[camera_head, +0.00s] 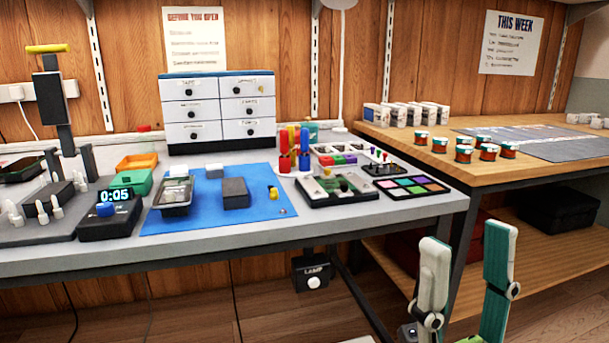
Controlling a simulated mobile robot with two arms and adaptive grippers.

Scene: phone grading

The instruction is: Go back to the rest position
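My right gripper (468,240) shows at the lower right, with its two pale and green fingers pointing up and spread wide apart. Nothing is between them. It is in front of the workbench (330,231) and the wooden table (430,157), apart from the things on them. My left gripper is not in view.
The blue mat (258,207) holds a metal tray (175,196) and a dark block (235,193). A timer (113,203) reading 0:05 stands left of it. A drawer cabinet (218,112) stands behind. Several small jars (464,153) stand on the wooden table. A lamp switch box (312,274) hangs below the bench edge.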

